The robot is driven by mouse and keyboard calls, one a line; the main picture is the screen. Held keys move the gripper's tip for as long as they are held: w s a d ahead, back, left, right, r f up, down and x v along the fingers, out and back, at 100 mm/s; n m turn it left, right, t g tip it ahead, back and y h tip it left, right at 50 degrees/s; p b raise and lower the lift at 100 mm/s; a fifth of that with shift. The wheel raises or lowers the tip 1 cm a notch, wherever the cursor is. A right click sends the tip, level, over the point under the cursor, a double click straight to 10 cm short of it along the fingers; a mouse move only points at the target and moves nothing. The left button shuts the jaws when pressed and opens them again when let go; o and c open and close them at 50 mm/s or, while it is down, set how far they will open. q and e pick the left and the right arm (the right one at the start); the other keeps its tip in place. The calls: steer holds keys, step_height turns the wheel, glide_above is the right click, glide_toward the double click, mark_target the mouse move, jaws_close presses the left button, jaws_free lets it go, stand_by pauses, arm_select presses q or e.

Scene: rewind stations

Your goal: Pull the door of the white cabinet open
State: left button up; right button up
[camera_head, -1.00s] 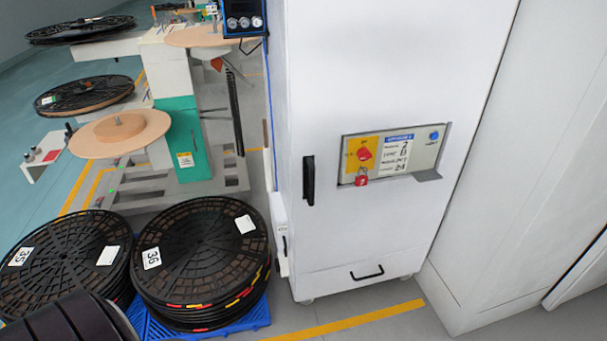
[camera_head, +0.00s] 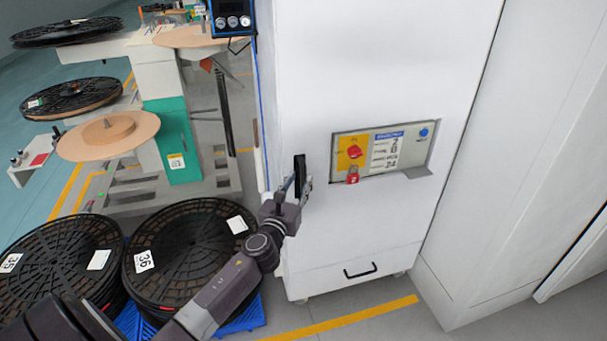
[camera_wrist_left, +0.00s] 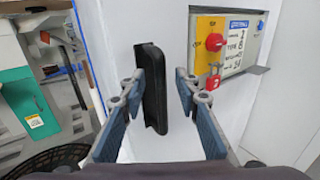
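The white cabinet (camera_head: 375,80) stands in the middle of the head view, its door shut. Its black vertical door handle (camera_head: 300,172) is on the left side of the front. My left gripper (camera_head: 298,187) is at the handle's lower part. In the left wrist view the handle (camera_wrist_left: 153,88) stands between the two blue-padded fingers of the gripper (camera_wrist_left: 158,90). The fingers are apart, with a gap visible on the right side; whether the left finger touches the handle I cannot tell. My right gripper is not in view.
A panel (camera_head: 383,150) with a red switch and red padlock is on the cabinet front, with a lower black handle (camera_head: 360,271) beneath. Black reels (camera_head: 190,250) on a blue pallet (camera_head: 245,318) stand at left. Floor with a yellow line (camera_head: 350,318) lies in front.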

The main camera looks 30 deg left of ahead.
mark_target(302, 176)
arm_select(q)
steer(key=shift+x, duration=2.1)
jaws_close()
